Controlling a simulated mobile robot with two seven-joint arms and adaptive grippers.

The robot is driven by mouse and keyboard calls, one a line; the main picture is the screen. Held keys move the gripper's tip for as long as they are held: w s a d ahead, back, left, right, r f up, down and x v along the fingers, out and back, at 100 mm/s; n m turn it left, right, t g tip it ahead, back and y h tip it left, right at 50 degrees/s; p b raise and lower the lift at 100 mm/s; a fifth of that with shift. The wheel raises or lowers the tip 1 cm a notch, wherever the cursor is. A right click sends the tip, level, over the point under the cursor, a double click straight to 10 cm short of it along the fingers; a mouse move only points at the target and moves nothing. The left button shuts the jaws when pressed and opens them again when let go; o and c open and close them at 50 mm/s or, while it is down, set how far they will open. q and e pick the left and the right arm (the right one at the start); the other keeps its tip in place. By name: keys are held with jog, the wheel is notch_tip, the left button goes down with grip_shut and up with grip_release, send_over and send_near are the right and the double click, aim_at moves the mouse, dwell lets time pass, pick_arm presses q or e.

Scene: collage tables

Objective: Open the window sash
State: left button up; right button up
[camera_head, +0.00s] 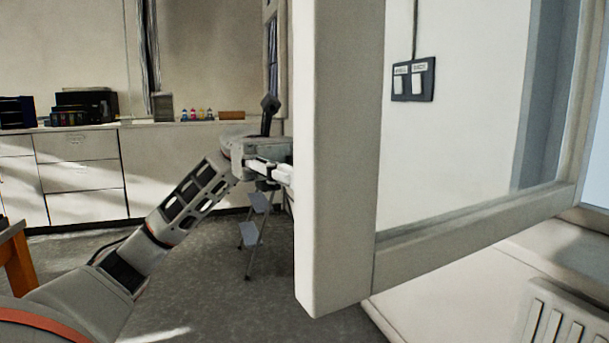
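The window sash (340,160) fills the middle and right of the head view. It is a pale frame around a clear pane, swung out from the wall at the right, with its free edge nearest me. My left gripper (283,174) is beside the left face of that free edge. Its fingertips run up to or behind the edge, so I cannot tell whether they touch it or how far apart they are. A dark upright part (268,112) stands above the gripper; I cannot tell what it belongs to. My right gripper is not in view.
A radiator (560,322) is below the window at lower right. A small stepladder (252,228) stands on the floor behind my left arm. An orange-brown wooden piece (18,258) is at the left edge.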

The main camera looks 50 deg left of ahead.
pick_arm(q)
jog(key=shift+f, duration=0.1)
jog(key=a, duration=1.2)
jog(key=shift+w, duration=0.45)
